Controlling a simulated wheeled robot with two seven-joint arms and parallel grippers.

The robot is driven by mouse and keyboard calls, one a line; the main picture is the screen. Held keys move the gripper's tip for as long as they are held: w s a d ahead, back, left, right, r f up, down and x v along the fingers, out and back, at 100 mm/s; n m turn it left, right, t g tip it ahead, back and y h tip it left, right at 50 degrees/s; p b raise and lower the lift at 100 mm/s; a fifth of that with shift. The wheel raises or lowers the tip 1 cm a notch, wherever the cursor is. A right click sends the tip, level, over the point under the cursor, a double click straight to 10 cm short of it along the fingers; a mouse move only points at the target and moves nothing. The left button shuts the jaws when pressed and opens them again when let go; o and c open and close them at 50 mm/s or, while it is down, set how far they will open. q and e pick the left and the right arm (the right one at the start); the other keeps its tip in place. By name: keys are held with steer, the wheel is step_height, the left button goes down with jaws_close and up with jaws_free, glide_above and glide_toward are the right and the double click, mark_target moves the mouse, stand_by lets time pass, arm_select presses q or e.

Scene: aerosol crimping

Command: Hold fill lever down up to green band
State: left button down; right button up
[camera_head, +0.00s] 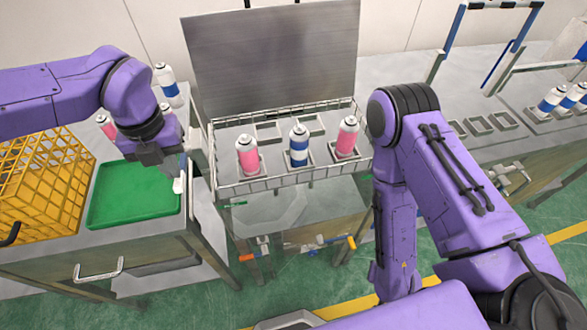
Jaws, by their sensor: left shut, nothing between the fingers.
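My left gripper (177,183) is shut and points down, above the right edge of a green tray (135,197). A small pale piece shows at its tips; I cannot tell whether it is a fingertip or a lever end. A grey upright part (197,152) stands just right of the gripper, beside the wire-walled station (265,184). I cannot clearly make out the fill lever, and no green band is clear on it. Two pink cans, one (247,158) at left and one (347,138) at right, stand upright in the station with a blue-banded can (299,147) between them. My right gripper is out of view.
A yellow crate (45,178) stands left of the green tray. A blue-and-white can (168,85) is behind my left wrist. A large grey panel (272,55) rises behind the station. More blue-banded cans (551,99) stand at far right. My folded right arm blocks the right-centre.

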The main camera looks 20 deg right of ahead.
mark_target(182, 185)
arm_select(q)
steer(key=shift+f, duration=0.2)
steer(key=shift+f+b, duration=0.55)
steer(key=shift+f, duration=0.2)
steer(key=shift+f+b, duration=1.65)
steer(key=shift+f, duration=0.85)
stand_by(4.5)
